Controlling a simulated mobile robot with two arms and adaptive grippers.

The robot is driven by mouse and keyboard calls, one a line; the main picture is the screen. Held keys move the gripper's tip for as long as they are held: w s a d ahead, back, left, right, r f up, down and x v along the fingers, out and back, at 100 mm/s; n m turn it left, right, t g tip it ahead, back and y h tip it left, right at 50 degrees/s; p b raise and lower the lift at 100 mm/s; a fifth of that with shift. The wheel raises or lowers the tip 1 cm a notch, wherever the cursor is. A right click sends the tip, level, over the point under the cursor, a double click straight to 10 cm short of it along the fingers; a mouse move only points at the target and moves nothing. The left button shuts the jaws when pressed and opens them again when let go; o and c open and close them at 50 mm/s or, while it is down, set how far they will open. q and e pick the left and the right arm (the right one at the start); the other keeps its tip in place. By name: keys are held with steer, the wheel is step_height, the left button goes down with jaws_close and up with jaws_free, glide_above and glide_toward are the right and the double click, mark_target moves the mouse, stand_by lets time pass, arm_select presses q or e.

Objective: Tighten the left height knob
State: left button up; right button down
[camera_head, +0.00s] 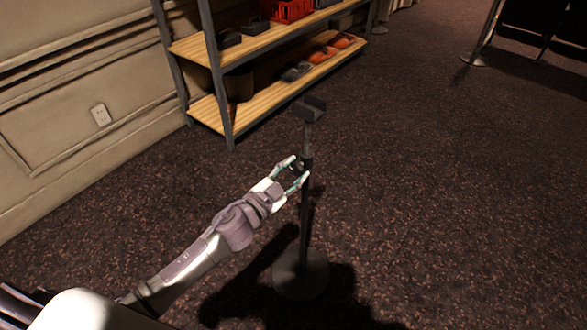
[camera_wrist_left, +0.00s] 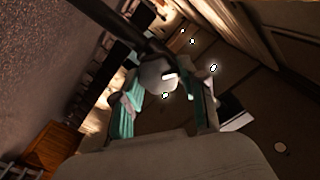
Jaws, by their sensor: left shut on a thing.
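A dark stand has a thin upright pole (camera_head: 305,212), a round base (camera_head: 301,287) on the carpet and a flat bracket (camera_head: 311,109) on top. A small dark height knob (camera_head: 298,167) sits on the pole's side at mid height. My left gripper (camera_head: 297,170) reaches in from the left, its two fingers on either side of the knob and shut on it. In the left wrist view the knob (camera_wrist_left: 158,77) shows as a pale round end between the teal-padded fingers, beside the dark pole (camera_wrist_left: 118,28). My right gripper is out of view.
A metal shelf with wooden boards (camera_head: 268,97) stands behind the stand along the wall, with a red crate (camera_head: 288,10) and several small items. A wall outlet (camera_head: 99,114) is at the left. Barrier posts stand far back right. The carpet (camera_head: 450,200) to the right is clear.

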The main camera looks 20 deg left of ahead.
arm_select(q)
steer(key=m, duration=0.6)
steer(key=shift+d+m, duration=0.1)
steer(key=shift+m, duration=0.2)
steer(key=m, duration=0.3)
steer(key=shift+f+m, duration=0.1)
steer(key=shift+m, duration=0.7)
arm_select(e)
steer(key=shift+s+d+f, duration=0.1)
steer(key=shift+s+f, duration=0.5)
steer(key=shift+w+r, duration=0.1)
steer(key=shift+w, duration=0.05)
arm_select(q)
steer(key=o, duration=1.2)
steer(key=shift+c, duration=0.2)
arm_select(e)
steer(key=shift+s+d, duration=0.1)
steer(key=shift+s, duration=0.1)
arm_select(q)
steer(key=shift+s+f, duration=0.1)
steer(key=shift+s, duration=0.05)
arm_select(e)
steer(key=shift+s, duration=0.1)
